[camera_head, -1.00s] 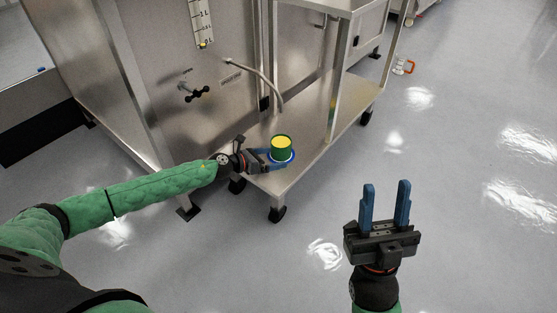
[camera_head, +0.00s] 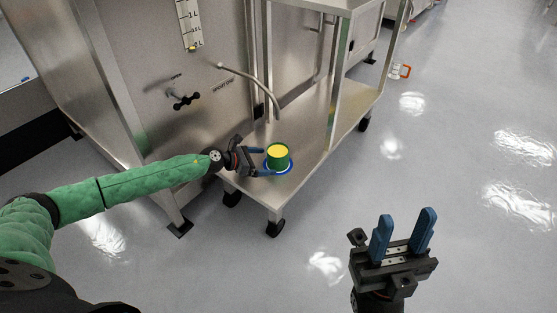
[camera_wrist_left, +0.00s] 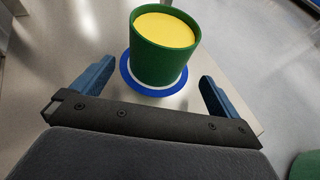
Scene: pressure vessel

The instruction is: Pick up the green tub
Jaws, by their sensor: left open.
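The green tub (camera_head: 278,160) with yellow contents stands upright on a blue and white round mark (camera_head: 289,169) on the cart's lower steel shelf. It also shows in the left wrist view (camera_wrist_left: 164,48), ahead of and between the fingers. My left gripper (camera_head: 262,161) is open, with its blue fingers at the tub's near side; in the wrist view a finger (camera_wrist_left: 94,75) lies to each side, apart from the tub. My right gripper (camera_head: 402,238) is open and empty above the floor at the lower right.
The steel shelf (camera_head: 309,158) has free room to the right of the tub. A cart post (camera_head: 338,85) rises right of it. A white and orange item (camera_head: 398,71) stands on the floor at the upper right.

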